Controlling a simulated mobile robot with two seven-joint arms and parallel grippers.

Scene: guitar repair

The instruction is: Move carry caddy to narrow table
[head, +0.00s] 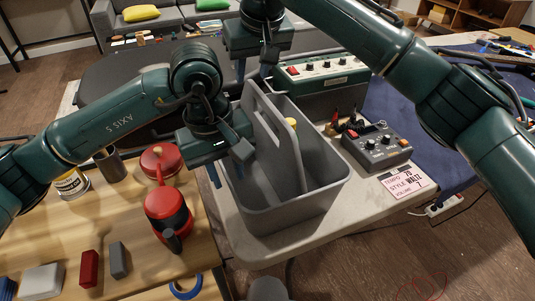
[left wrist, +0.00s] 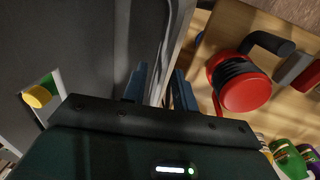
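The grey carry caddy (head: 308,203) stands upright on a light-topped table (head: 262,252) in the middle of the head view, close to the wooden bench. Its tall handle divider (head: 277,125) runs along its middle. A small yellow item shows inside it, and also in the left wrist view (left wrist: 38,97). My left gripper (head: 228,168) is at the caddy's left wall, its fingers apart on either side of the rim; the wall also runs between them in the left wrist view (left wrist: 170,65). My right gripper (head: 256,72) is above the handle's far end, fingers apart, apparently empty.
A grey control box (head: 377,147) and a green amplifier (head: 322,72) stand right of and behind the caddy. The wooden bench (head: 140,235) at left holds a red-and-black container (head: 167,213), a red round item (head: 160,160) and small blocks. A blue-covered table (head: 440,135) is at right.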

